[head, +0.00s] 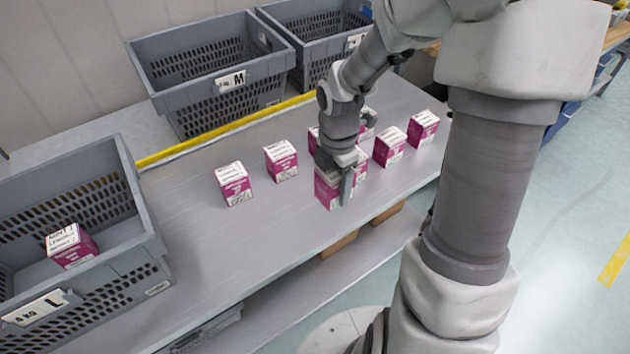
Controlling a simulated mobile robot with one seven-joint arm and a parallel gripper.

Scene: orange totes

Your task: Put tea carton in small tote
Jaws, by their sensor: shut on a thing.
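My gripper (343,183) is low over the grey table, shut on a pink-and-white tea carton (327,192) near the table's front edge. My wrist and a finger hide part of this carton, and I cannot tell whether it touches the table. Several similar tea cartons stand on the table, two to the left (233,184) and others to the right (389,148) and behind my wrist. A grey tote (297,75) stands at the back, partly behind my arm; its label is too small to read, so I cannot confirm it is the small tote.
A grey tote marked M (207,105) stands at the back left. A larger grey tote marked L (90,300) at the front left holds one tea carton (70,247). A yellow strip (220,132) runs along the table's back.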

